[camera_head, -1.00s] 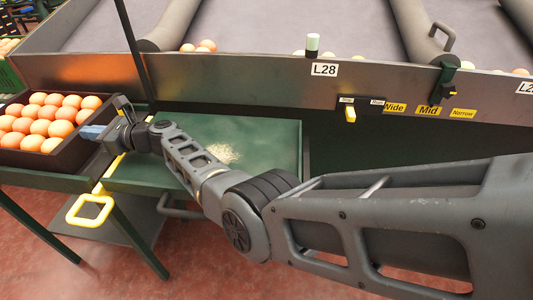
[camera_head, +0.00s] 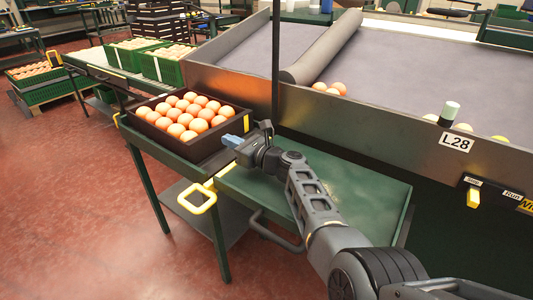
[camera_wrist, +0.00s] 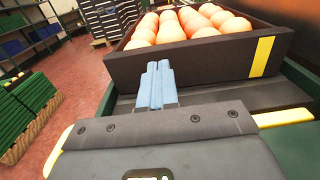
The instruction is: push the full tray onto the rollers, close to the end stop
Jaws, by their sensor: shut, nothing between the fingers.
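My gripper (camera_head: 232,141) is shut and empty at the tray's right end. Its blue fingers (camera_wrist: 157,72) are together and point at the wall; I cannot tell if they touch it.
A bare green tabletop (camera_head: 345,195) lies under my arm. A yellow loop handle (camera_head: 197,199) hangs at the stand's front. Green crates (camera_head: 165,62) stand at the back left. Red floor is open at left.

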